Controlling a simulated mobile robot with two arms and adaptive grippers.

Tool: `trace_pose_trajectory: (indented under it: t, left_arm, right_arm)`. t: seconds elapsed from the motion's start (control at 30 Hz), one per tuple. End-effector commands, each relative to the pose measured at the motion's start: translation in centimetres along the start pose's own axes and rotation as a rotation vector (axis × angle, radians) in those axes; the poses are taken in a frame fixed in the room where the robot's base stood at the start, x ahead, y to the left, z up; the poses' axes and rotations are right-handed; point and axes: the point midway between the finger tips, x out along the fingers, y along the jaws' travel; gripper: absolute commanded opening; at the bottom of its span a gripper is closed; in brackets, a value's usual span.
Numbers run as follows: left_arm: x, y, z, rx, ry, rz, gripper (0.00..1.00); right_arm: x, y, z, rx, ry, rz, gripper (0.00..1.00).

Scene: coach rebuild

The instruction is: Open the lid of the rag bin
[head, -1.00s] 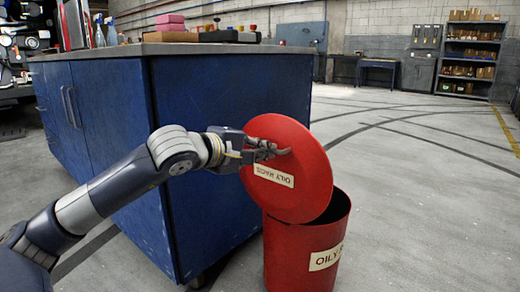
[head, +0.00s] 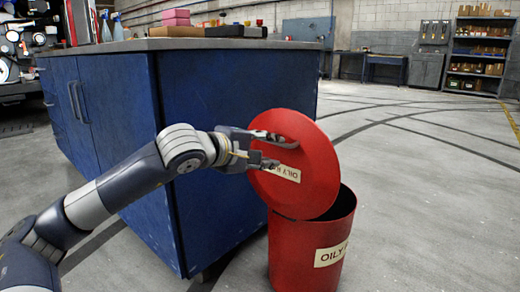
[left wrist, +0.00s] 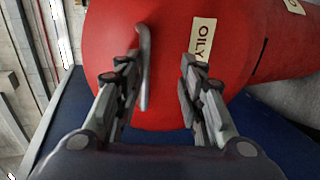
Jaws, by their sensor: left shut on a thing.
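The red rag bin (head: 296,250) stands on the floor beside the blue cabinet, with an "OILY" label on its front. Its round red lid (head: 315,165) is tilted up steeply, and part of the dark bin opening shows to its right. My left gripper (head: 268,151) is at the lid's label side, shut on the lid handle. In the left wrist view my left gripper (left wrist: 165,88) has its fingers apart, with the curved handle (left wrist: 145,65) along the left finger. The contact itself is partly hidden. My right gripper is out of view.
The blue cabinet (head: 225,110) stands close behind my left arm and the bin, with boxes and bottles on its top. Clear concrete floor (head: 430,200) lies to the right. Shelves (head: 478,55) stand far back at the right.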

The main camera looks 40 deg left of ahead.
Motion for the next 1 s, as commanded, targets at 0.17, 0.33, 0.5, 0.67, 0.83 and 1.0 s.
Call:
trace_pose_trajectory:
  t: [0.17, 0.33, 0.5, 0.67, 0.83, 1.0]
  left_arm:
    - [-0.5, -0.7, -0.3, -0.003, 0.006, -0.016, 0.30]
    - [-1.6, -0.6, -0.4, 0.000, 0.009, -0.014, 0.30]
    - [-2.5, -0.1, 0.1, 0.007, 0.000, -0.005, 0.30]
    - [-3.0, 0.3, 0.5, 0.016, -0.005, 0.001, 0.30]
    - [-3.8, 0.4, 0.5, 0.019, -0.004, 0.002, 0.30]
    - [-4.8, 0.2, 0.0, 0.006, 0.002, 0.003, 0.30]
  right_arm:
    - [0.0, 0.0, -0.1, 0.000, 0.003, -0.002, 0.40]
    - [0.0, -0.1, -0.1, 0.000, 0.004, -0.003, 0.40]
    - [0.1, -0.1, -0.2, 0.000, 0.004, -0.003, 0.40]
    - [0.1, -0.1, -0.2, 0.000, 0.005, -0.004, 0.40]
    - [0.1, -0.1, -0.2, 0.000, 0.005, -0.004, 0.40]
    - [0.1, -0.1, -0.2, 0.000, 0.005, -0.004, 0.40]
